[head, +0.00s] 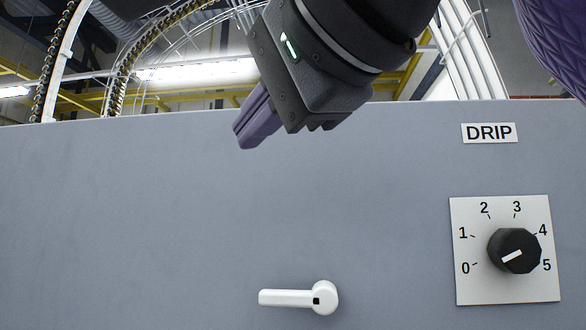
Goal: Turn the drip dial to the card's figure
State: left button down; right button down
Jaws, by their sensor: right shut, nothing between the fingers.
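The drip dial is a black knob (515,251) on a white square plate (480,290) at the right of the grey panel. Its scale runs from 0 at lower left over the top to 5 at lower right. The knob's white mark slants down to the left, seemingly toward the 0. A sign reading DRIP (489,133) is above it. My right gripper (243,141) hangs at the panel's top edge, up and left of the dial and well apart from it. Its purple fingers are shut and empty. My left gripper is not in view. No card with a figure shows.
A white lever handle (298,298) lies level on the grey panel (130,220), left of the dial. The panel face between gripper and dial is clear. Behind the panel are chains, yellow beams (170,100) and white rails.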

aim_at(518, 250)
jog(key=k, duration=1.5)
